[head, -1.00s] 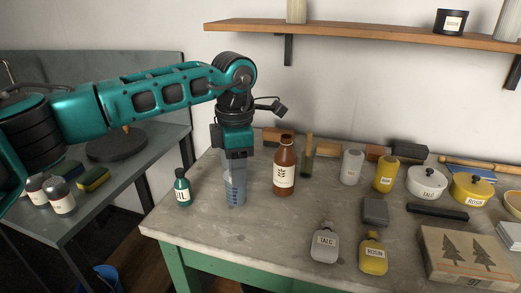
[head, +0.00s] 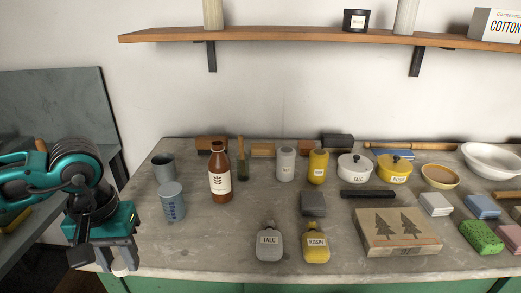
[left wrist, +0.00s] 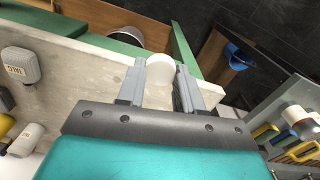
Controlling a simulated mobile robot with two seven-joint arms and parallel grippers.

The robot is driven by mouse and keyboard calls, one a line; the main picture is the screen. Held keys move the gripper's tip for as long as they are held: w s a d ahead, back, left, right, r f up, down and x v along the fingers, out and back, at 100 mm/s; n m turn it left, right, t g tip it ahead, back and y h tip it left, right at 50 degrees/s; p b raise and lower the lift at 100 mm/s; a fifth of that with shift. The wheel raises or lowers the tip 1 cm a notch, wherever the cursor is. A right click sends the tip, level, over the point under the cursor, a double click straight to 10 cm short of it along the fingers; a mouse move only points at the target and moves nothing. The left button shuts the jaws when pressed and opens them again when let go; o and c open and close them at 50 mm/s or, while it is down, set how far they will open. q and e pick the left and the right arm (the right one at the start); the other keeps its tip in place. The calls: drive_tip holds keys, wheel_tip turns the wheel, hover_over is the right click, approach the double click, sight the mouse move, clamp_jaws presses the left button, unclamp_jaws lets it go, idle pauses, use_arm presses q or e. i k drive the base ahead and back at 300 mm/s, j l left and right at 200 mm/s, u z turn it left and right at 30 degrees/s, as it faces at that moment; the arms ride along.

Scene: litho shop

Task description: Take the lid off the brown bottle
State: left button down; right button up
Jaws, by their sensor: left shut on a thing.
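The brown bottle (head: 220,184), with a pale leaf label, stands upright towards the left of the bench. Its top is brown too, and I cannot tell whether a lid sits on it. My left gripper (head: 122,268) is at the bench's left front corner, well left of the bottle and apart from it. It is shut on a small white, rounded thing. In the left wrist view this white thing (left wrist: 160,68) sits between the grey fingers; I cannot tell what it is. My right gripper is not in view.
A blue measuring beaker (head: 172,203) and a grey cup (head: 163,167) stand left of the bottle. A brush (head: 242,165) is close on its right. The bench between the beaker and these is clear.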

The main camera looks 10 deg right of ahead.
sight(219, 164)
drive_tip(key=z, duration=1.15)
drive_tip(key=i+l+z, duration=0.15)
drive_tip(key=i, duration=0.2)
drive_tip(key=i+l+z, duration=0.15)
drive_tip(key=i+l, duration=0.1)
drive_tip(key=i, duration=0.1)
